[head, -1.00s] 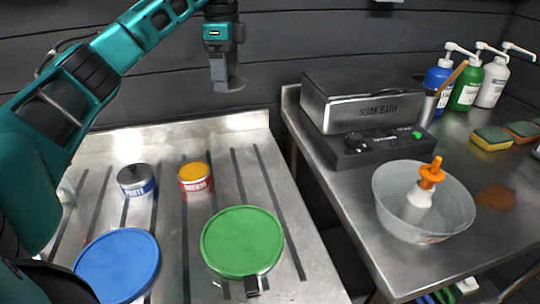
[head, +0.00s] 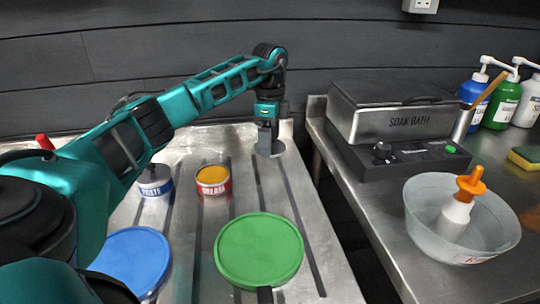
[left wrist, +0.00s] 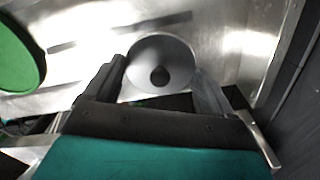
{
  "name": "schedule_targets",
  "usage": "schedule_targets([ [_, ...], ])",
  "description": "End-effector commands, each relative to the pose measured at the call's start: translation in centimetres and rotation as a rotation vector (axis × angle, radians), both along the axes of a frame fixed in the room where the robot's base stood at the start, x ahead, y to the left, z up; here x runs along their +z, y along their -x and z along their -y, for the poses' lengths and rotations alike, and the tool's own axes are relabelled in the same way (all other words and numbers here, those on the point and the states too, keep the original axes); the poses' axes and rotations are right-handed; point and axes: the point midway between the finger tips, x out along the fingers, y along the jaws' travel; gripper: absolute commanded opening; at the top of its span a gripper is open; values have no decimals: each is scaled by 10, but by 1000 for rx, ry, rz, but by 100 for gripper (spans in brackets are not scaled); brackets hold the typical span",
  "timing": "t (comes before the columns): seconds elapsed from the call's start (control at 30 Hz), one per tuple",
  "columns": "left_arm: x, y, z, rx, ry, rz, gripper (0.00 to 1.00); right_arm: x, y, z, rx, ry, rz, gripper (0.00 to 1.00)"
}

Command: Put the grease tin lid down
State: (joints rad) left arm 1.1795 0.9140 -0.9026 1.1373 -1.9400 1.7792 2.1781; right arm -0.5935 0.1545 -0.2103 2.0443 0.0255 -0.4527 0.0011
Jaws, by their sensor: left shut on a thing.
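My left gripper (head: 266,146) points down over the back right of the ribbed steel drainboard. It is shut on the grease tin lid (head: 279,150), a grey round disc. In the left wrist view the lid (left wrist: 160,48) lies flat between the fingers, its dark knob (left wrist: 160,76) toward me. I cannot tell whether it touches the steel. My right gripper is not in view.
The paste tin (head: 155,187) stands left of the grease tin. A green round lid (head: 258,250) and a blue one (head: 130,262) lie in front. Right, across a gap, are the soak bath (head: 395,122) and a bowl (head: 420,225) holding an orange-topped bottle. Bare steel (head: 240,190) surrounds the grey lid.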

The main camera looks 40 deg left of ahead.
Motion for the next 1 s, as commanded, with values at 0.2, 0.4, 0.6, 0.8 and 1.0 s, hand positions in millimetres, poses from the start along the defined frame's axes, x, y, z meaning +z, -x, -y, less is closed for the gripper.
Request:
schedule_targets([
  [0.2,-22,1,0,-1,-1,-3,56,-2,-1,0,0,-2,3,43],
  [0.4,-45,0,1,-2,1,0,56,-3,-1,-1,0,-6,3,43],
  [0.6,-45,0,0,-2,0,1,56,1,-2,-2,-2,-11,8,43],
  [0.8,-48,0,0,-1,0,0,89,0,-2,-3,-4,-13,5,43],
  [1.0,-48,0,0,-1,0,0,100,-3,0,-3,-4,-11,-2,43],
])
